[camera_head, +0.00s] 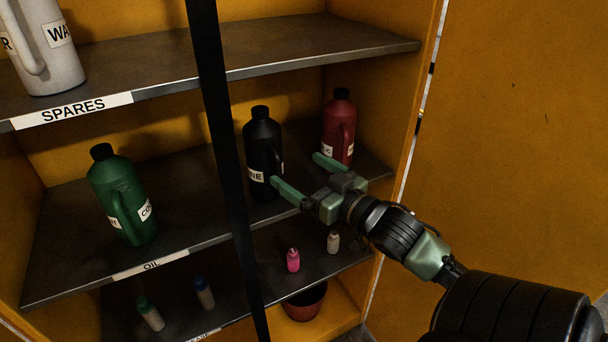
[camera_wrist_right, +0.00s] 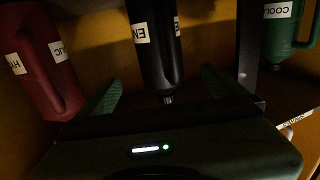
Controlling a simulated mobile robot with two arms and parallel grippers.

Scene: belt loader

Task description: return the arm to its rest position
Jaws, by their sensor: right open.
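My right gripper (camera_head: 302,178) is open in front of the middle shelf of a yellow cabinet, its green fingers apart. A black bottle (camera_head: 262,146) stands on that shelf just beyond the left finger, and a red bottle (camera_head: 339,128) stands behind the right finger. In the wrist view, upside down, the black bottle (camera_wrist_right: 150,45) shows beyond the gap between the open fingers (camera_wrist_right: 160,92), with the red bottle (camera_wrist_right: 36,62) at the left. I cannot tell whether a finger touches the black bottle. My left gripper is not in view.
A green bottle (camera_head: 124,198) stands on the middle shelf at left. A white jug (camera_head: 47,50) is on the upper shelf (camera_head: 300,45). Small bottles stand on the lower shelf, above a reddish bowl (camera_head: 304,304). A dark vertical strap (camera_head: 222,130) crosses the front. The yellow door (camera_head: 520,130) is at right.

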